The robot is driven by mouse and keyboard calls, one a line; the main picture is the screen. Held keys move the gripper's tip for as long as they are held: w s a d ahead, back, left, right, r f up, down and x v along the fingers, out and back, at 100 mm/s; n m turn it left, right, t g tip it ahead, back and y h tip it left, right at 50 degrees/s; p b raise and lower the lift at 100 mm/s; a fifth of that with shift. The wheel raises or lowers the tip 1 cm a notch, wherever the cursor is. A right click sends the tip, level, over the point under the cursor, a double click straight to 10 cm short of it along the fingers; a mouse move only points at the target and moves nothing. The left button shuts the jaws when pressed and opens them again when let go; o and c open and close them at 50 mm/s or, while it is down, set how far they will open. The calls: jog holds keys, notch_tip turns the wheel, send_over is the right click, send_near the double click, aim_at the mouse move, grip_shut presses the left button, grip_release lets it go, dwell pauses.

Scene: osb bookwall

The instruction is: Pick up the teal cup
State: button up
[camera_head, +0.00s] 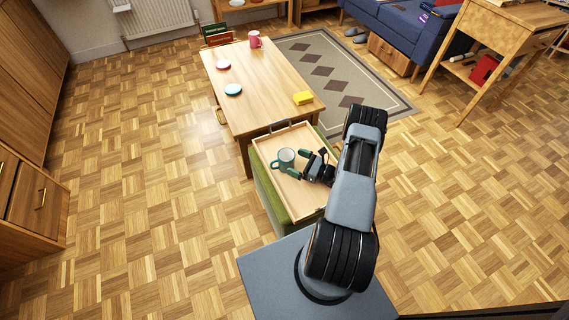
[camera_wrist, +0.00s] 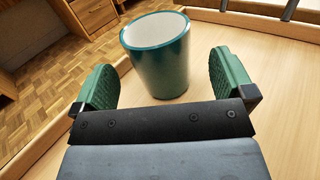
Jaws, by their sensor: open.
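The teal cup (camera_head: 284,158) stands upright in a wooden tray (camera_head: 306,207), which rests on a green seat (camera_head: 266,191) at the near end of the table. In the wrist view the cup (camera_wrist: 160,62) is teal outside and white inside, and it looks empty. My gripper (camera_head: 308,167) is low over the tray, just right of the cup. In the wrist view my gripper (camera_wrist: 172,82) is open, with green pads to either side of the cup's near side. No contact with the cup shows there. The cup's handle is hidden in the wrist view.
The tray's raised rim surrounds the cup. A blue sofa (camera_head: 410,30) stands far right. The floor at left is clear.

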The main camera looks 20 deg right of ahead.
aim_at(279, 155)
jog(key=shift+b+x, duration=0.35)
jog(key=shift+x, duration=2.25)
jog(key=shift+s+a+r, duration=0.1)
jog(key=shift+a+r, duration=0.05)
jog(key=shift+r, duration=0.05)
jog(key=shift+c, duration=0.3)
jog(key=c, duration=1)
